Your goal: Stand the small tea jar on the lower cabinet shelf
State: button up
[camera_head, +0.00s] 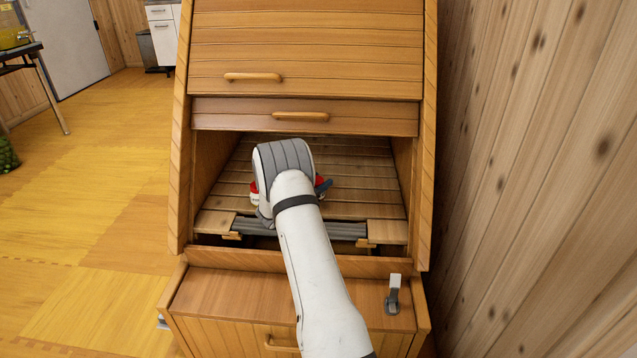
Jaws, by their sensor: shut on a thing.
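The wooden cabinet (305,57) stands in front of me, with an open bay below its slatted front. The lower shelf (362,188) is the slatted wooden floor of this bay. My arm reaches into the bay, and my gripper (288,190) is over the shelf, mostly hidden behind my own wrist. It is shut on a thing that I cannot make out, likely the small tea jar. Small red, white and dark blue parts show on both sides of my wrist; I cannot tell whether they belong to the gripper or the jar. Contact with the shelf is hidden.
A wooden handle (301,116) sits on the panel edge just above the opening. A grey rail (345,230) runs along the bay's front. A lower ledge with a small grey metal fitting (393,294) juts out below. A plank wall (530,150) is close on the right.

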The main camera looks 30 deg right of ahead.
jog(key=shift+f+b, duration=0.4)
jog(key=shift+f, duration=0.15)
dwell(0.9)
jog(key=o, duration=1.3)
jog(key=shift+a, duration=0.15)
jog(key=shift+p+v, duration=0.6)
jog(key=shift+v, duration=3.25)
